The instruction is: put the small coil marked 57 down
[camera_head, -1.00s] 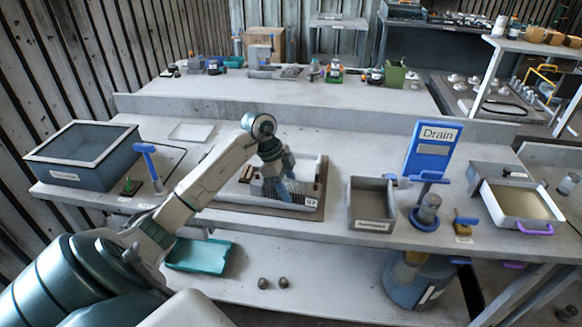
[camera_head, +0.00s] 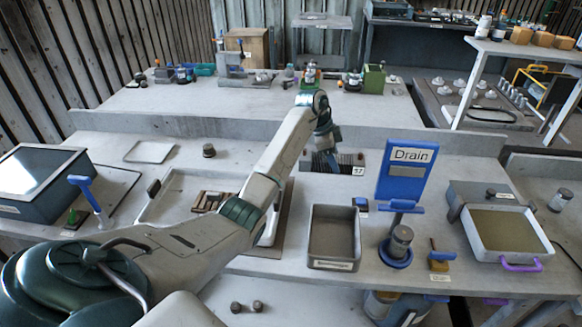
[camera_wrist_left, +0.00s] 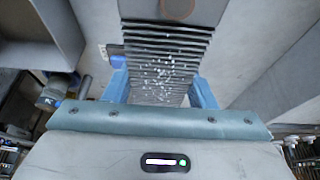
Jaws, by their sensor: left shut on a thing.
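The small coil marked 57 (camera_head: 346,170) is a grey finned block with a white 57 label. It is behind the grey bin, left of the Drain sign. My left gripper (camera_head: 328,160) is shut on it, seen partly from behind the wrist. In the left wrist view the coil (camera_wrist_left: 165,65) shows close-packed fins with white flecks, between the blue fingers of the gripper (camera_wrist_left: 160,88). I cannot tell whether its underside touches the table (camera_head: 440,175). My right gripper is not in view.
A white tray (camera_head: 160,195) with a brown slatted piece (camera_head: 212,202) lies left, partly behind my arm. A grey bin (camera_head: 333,266), the blue Drain sign (camera_head: 408,172) and its stand are near the coil. A raised ledge (camera_head: 240,128) runs behind.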

